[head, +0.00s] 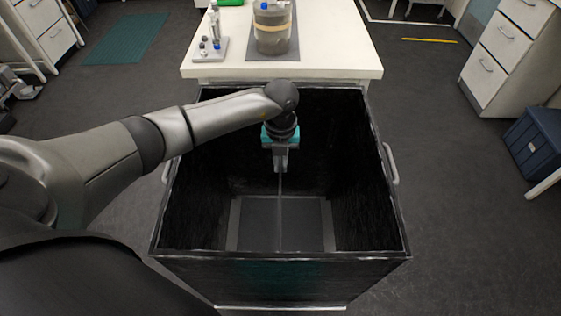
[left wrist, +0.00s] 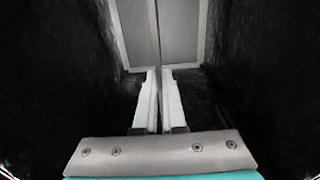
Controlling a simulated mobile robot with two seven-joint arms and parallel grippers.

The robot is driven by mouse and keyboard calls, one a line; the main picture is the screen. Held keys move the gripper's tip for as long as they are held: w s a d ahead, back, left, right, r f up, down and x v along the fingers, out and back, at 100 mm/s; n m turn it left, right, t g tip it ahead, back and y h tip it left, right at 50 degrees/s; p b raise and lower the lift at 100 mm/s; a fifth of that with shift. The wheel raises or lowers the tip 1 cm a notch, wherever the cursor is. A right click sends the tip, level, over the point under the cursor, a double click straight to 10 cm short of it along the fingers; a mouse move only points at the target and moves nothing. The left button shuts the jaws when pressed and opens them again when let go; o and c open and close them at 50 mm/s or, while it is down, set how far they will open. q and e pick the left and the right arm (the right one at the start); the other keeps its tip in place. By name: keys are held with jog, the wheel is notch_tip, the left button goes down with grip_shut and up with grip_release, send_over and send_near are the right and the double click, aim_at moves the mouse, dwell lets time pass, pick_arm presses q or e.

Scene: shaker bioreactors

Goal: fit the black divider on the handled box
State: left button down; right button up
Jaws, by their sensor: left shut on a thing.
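The handled box (head: 285,257) is large, black and open-topped, with a metal handle on its right side and part of another on its left. My left gripper (head: 281,167) reaches down inside it, near the middle of its width. It is shut on the black divider (head: 281,215), a thin upright plate seen nearly edge-on. The divider also shows between the two pale fingers (left wrist: 159,78) in the left wrist view (left wrist: 156,42). Grey floor shows on both sides of the divider. Whether its lower edge touches the floor cannot be told. My right gripper is out of view.
A white table (head: 340,60) stands right behind the box, bearing a clear vessel (head: 272,30) on a dark mat and a small stand (head: 210,48). White drawers (head: 505,50) and a dark blue crate (head: 537,142) are at the right. The floor beside the box is clear.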

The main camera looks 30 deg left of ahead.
pick_arm(q)
jog(key=shift+f+b, duration=0.3)
jog(key=shift+f, duration=0.2)
jog(key=shift+f+b, duration=0.4)
jog(key=shift+f, duration=0.15)
jog(key=shift+f, duration=0.2)
dwell(0.4)
jog(key=shift+f+b, duration=0.5)
jog(key=shift+f, duration=0.05)
jog(key=shift+f, duration=0.15)
jog(key=shift+f+b, duration=0.45)
jog(key=shift+f, duration=0.05)
jog(key=c, duration=0.9)
grip_release()
